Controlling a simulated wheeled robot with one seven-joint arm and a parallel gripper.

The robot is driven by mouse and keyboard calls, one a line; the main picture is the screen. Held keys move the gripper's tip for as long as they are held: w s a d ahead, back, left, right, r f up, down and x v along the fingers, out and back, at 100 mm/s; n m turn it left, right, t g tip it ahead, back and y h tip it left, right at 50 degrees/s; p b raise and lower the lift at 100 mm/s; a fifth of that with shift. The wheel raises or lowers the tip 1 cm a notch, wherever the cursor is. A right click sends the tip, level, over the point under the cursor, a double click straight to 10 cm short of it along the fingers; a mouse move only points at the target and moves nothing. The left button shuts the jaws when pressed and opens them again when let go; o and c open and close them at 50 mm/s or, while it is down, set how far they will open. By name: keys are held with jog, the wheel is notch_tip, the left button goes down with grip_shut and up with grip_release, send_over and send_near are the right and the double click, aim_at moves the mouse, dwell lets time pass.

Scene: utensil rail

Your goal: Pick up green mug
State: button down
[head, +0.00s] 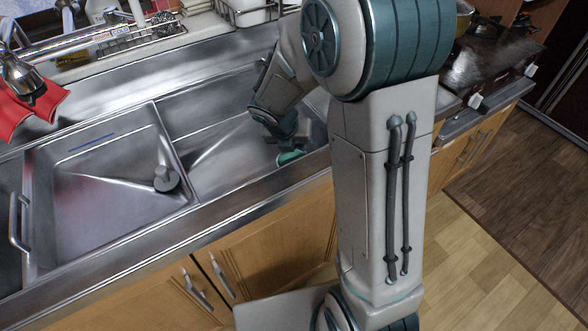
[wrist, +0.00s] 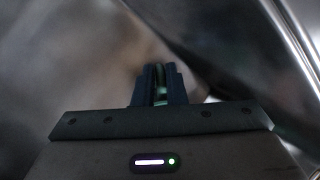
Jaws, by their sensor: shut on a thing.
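The green mug (head: 290,157) shows as a small green piece low in the right sink basin, just under my gripper (head: 288,144). Most of the mug is hidden by my gripper and arm. In the wrist view, my gripper (wrist: 158,88) has its dark fingers close together, with a thin strip of the green mug (wrist: 160,92) between them. My gripper is shut on the mug. I cannot tell which part of the mug it holds, or whether the mug touches the basin floor.
The right basin (head: 215,135) has steel walls close around my gripper. A divider separates it from the left basin (head: 110,200), which holds a grey drain piece (head: 166,178). A faucet (head: 80,40), a red cloth (head: 30,105) and a wire rack (head: 125,38) are at the back left.

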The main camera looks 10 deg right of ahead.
notch_tip(320, 180, up, 10)
jog(key=p, duration=0.3)
jog(key=shift+p, duration=0.3)
